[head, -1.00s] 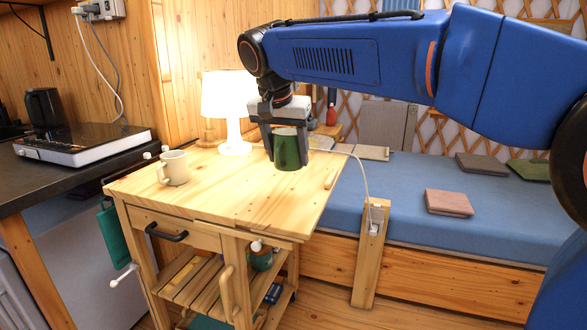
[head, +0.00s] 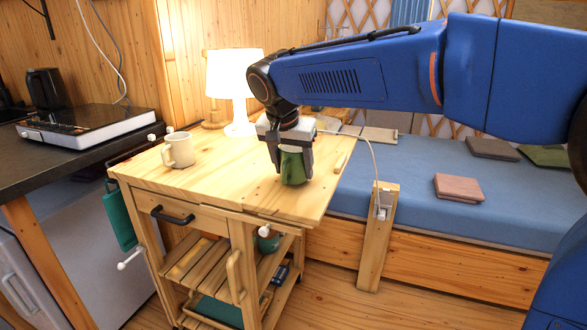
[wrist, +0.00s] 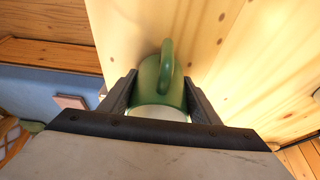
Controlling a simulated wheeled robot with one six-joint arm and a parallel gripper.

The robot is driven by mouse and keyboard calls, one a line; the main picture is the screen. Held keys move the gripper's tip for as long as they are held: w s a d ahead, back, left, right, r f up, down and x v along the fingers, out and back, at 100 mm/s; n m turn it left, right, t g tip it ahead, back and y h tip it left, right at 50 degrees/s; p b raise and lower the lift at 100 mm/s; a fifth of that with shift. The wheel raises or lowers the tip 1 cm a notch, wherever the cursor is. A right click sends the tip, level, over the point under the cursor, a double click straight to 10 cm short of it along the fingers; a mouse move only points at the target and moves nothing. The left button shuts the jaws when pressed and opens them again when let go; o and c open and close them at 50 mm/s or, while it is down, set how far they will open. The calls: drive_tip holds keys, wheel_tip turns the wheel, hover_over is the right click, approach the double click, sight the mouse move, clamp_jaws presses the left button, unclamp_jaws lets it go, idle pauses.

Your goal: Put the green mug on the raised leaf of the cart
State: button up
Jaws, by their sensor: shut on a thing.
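The green mug (head: 292,167) is between the fingers of my gripper (head: 292,165), which is shut on it. In the wrist view the mug (wrist: 160,84) is held between both dark fingers (wrist: 160,100), with its handle pointing away from the gripper. In the head view the mug is upright over the right part of the cart top (head: 230,190), close to the raised leaf (head: 315,200) at the right. I cannot tell whether its base touches the wood.
A cream mug (head: 178,150) stands on the cart's left part. A lit white lamp (head: 238,85) stands behind the cart. A cable (head: 368,165) runs past the leaf's right edge to a wooden post (head: 375,250). The blue bed (head: 420,190) lies to the right.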

drive_tip(key=shift+f, duration=0.25)
drive_tip(key=shift+f, duration=0.15)
drive_tip(key=o, duration=1.3)
drive_tip(key=shift+c, duration=0.2)
